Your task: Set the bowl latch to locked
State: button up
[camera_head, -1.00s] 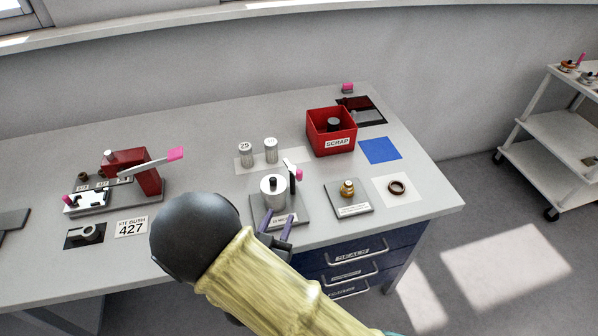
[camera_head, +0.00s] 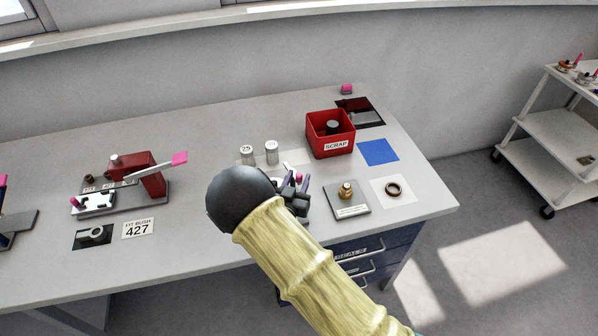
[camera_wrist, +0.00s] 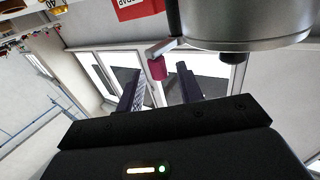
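The bowl is a silver cylinder (camera_wrist: 245,22) at the top right of the wrist view. A short grey latch lever (camera_wrist: 165,46) with a pink-red tip (camera_wrist: 157,69) sticks out at its side. My gripper (camera_wrist: 160,84) is open, with one dark finger on each side of the pink tip as seen from the wrist; I cannot tell whether either touches it. In the head view my gripper (camera_head: 293,186) is at the bowl's station, with the pink tip close by its fingers. My arm hides most of the bowl and its base there.
A red SCRAP bin (camera_head: 331,134) stands behind, with two silver cylinders (camera_head: 259,153) to its left. A brass part on a grey plate (camera_head: 346,199) and a ring on a white square (camera_head: 393,190) lie to the right. A red lever press (camera_head: 140,172) stands at left.

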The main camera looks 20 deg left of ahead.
jog(key=shift+w, duration=0.95)
grip_shut()
